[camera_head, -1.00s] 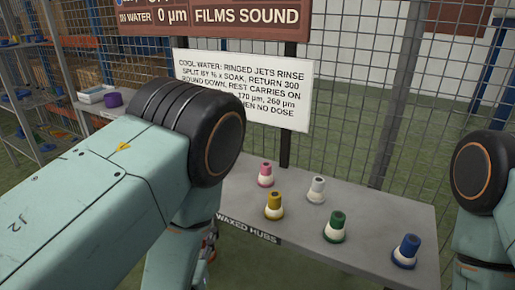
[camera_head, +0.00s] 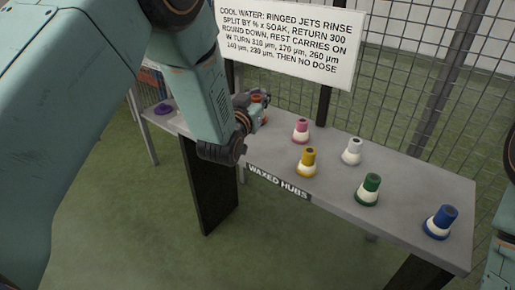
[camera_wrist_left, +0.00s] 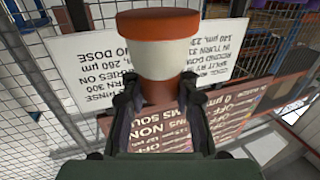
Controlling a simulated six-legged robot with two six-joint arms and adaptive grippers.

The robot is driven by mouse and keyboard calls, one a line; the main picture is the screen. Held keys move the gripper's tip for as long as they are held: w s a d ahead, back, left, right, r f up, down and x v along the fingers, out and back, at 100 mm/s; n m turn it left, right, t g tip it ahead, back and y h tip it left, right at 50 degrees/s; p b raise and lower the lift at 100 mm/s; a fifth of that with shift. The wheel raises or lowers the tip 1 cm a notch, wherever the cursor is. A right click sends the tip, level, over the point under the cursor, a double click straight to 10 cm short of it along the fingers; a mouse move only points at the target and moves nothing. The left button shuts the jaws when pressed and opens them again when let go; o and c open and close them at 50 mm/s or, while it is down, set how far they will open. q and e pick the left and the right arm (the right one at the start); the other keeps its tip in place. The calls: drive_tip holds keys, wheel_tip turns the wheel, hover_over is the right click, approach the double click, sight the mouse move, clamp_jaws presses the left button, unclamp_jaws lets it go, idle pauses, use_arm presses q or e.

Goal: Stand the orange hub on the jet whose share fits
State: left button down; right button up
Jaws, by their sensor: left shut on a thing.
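My left gripper (camera_head: 256,108) is over the table near its back edge, left of the pink piece. In the left wrist view the gripper (camera_wrist_left: 158,98) is shut on the orange hub (camera_wrist_left: 158,26), which is orange with a broad white band. In the head view the hub is mostly hidden by the gripper. I cannot make out the jets clearly. A white sign (camera_head: 290,38) mentions ringed jets, a split by % x soak and several µm values. My right gripper is not in view.
The grey table (camera_head: 410,175), labelled "WAXED HUBS" (camera_head: 278,181), carries pink (camera_head: 301,130), yellow (camera_head: 306,161), white (camera_head: 352,151), green (camera_head: 369,189) and blue (camera_head: 440,222) pieces. A purple item (camera_head: 163,109) is at its left end. Wire mesh fencing (camera_head: 405,95) stands behind.

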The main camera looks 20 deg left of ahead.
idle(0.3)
use_arm(q)
wheel_tip(320, 180, down, 10)
drive_tip(key=b, duration=0.3)
drive_tip(key=shift+r, duration=0.25)
drive_tip(key=shift+f, duration=0.15)
drive_tip(key=shift+s+f, duration=0.1)
drive_tip(key=c, duration=1.3)
unclamp_jaws()
drive_tip(key=shift+f, duration=0.1)
drive_tip(key=shift+o, duration=1.3)
